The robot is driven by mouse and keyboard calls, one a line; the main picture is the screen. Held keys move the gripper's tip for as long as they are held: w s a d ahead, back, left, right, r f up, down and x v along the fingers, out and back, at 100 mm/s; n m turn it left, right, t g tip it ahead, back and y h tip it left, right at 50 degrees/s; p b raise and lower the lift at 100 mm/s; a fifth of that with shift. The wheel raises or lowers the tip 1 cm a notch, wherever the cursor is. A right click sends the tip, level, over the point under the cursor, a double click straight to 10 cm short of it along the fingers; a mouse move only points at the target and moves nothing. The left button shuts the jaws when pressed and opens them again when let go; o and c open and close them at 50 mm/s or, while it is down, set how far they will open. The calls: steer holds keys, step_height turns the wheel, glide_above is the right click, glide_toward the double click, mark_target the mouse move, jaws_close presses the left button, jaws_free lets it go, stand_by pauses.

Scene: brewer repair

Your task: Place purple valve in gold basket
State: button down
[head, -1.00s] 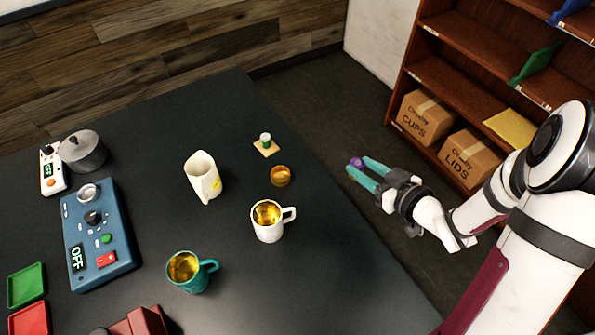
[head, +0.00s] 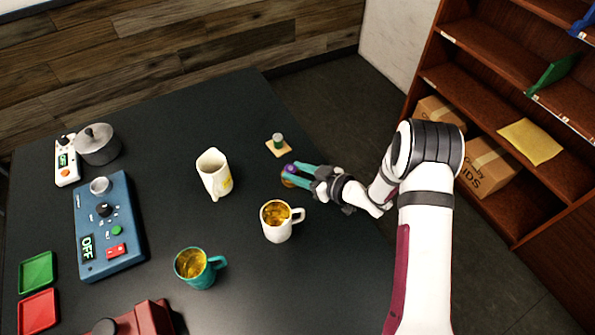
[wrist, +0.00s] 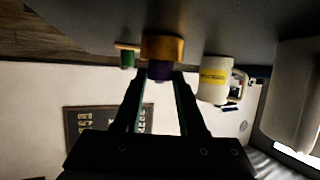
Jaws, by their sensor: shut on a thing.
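The purple valve (head: 289,168) is held between the teal fingertips of my gripper (head: 294,174), which is shut on it. In the wrist view the purple valve (wrist: 159,71) sits between the fingertips (wrist: 158,78). The gold basket (head: 287,183) is a small round cup on the dark table, partly hidden by my fingers in the head view. In the wrist view the gold basket (wrist: 163,47) lies directly beyond the valve, overlapping it. I cannot tell whether the valve touches the basket or hangs just over it.
A white mug (head: 276,222) stands close in front of the basket. A green-topped piece on a tan base (head: 278,150) is just behind it. A cream pitcher (head: 213,175), a teal mug (head: 193,267) and a blue machine (head: 105,235) are further left.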

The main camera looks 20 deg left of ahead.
steer(key=shift+f, duration=0.25)
steer(key=shift+c, duration=2.4)
jaws_free()
steer(key=shift+r, duration=0.15)
